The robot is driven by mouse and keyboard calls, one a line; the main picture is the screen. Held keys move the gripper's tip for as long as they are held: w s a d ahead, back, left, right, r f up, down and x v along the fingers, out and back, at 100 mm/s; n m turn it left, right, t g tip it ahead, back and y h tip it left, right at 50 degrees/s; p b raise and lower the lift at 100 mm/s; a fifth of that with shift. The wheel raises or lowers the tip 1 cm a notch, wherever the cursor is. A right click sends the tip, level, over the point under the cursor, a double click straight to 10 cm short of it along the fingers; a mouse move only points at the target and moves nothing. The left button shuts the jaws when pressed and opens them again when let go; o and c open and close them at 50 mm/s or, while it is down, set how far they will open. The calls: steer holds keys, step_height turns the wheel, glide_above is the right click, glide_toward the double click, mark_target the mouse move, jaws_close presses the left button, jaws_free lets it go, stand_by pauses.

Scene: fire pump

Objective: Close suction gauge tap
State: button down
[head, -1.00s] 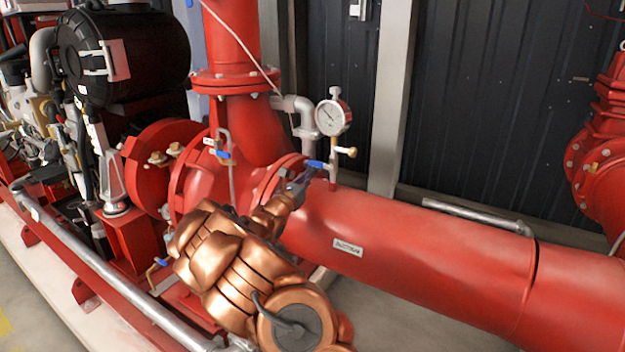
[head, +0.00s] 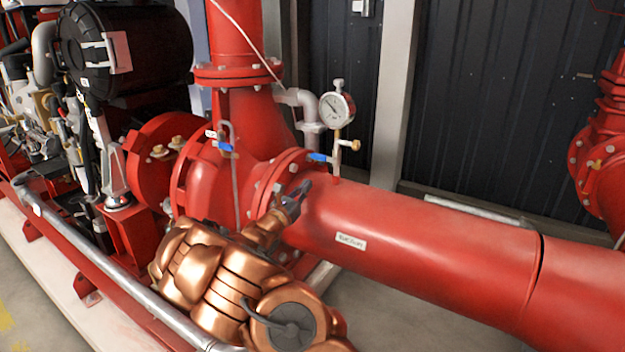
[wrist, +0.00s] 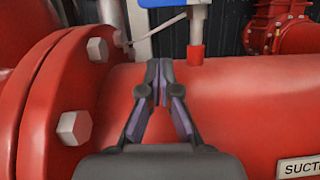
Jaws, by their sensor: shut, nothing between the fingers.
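The suction gauge (head: 337,108) is a round white dial on a short stem above the red suction pipe (head: 430,250). Below it is the tap with a blue lever (head: 317,157), which points left from the stem, roughly level. In the wrist view the blue lever (wrist: 172,3) shows only at the top edge, cut off. My gripper (head: 303,186) is below and slightly left of the lever, apart from it, close over the pipe beside the flange. In the wrist view my gripper (wrist: 159,72) has its fingertips together and empty.
A bolted red flange (wrist: 60,90) stands close on the left of my gripper. Another blue-handled valve (head: 226,147) is on the pump casing to the left. A brass knob (head: 354,146) sticks out right of the tap. The pipe top further right is clear.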

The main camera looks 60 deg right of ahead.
steer(key=shift+v, duration=2.95)
